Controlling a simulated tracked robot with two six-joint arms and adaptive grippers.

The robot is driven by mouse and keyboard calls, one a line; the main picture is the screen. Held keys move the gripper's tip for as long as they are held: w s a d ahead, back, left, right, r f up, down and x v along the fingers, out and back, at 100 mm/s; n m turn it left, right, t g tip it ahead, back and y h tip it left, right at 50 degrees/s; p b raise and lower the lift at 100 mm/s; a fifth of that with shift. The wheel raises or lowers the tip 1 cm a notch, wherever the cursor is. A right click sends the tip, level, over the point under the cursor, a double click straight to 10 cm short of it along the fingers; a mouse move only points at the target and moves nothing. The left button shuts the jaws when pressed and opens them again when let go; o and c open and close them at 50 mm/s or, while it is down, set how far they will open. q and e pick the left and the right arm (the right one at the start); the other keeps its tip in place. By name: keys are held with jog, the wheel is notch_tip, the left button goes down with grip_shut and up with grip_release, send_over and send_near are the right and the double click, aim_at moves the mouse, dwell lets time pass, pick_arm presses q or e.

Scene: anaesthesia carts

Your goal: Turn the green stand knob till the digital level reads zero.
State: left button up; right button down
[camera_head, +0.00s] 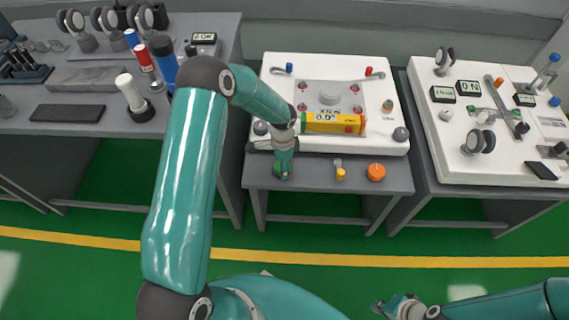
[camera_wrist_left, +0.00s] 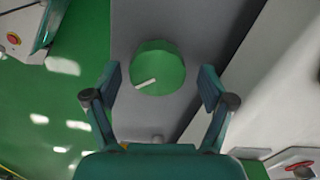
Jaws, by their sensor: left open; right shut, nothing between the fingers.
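The green stand knob (camera_wrist_left: 160,62), with a white pointer mark, sits between the fingers of my left gripper (camera_wrist_left: 162,80) in the left wrist view. The fingers are open, with a gap on each side of the knob. In the head view my left gripper (camera_head: 283,164) is at the front left of the middle table and mostly hides the knob. The yellow-orange digital level (camera_head: 345,127) lies on the stand plate; its small display seems to read 0.0°, too small to be sure. My right gripper (camera_head: 385,307) is shut and empty, low over the floor.
The white stand base (camera_head: 390,88) is on the middle table. An orange knob (camera_head: 376,172) and a small yellow-topped part (camera_head: 340,174) stand along its front edge. A left bench (camera_head: 110,125) holds bottles and tools. A right table (camera_head: 440,170) carries more instruments. The floor in front is clear.

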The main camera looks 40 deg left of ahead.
pick_arm(q)
jog(key=shift+r, duration=0.15)
notch_tip(320, 180, up, 12)
dwell(0.4)
jog(key=shift+f, duration=0.2)
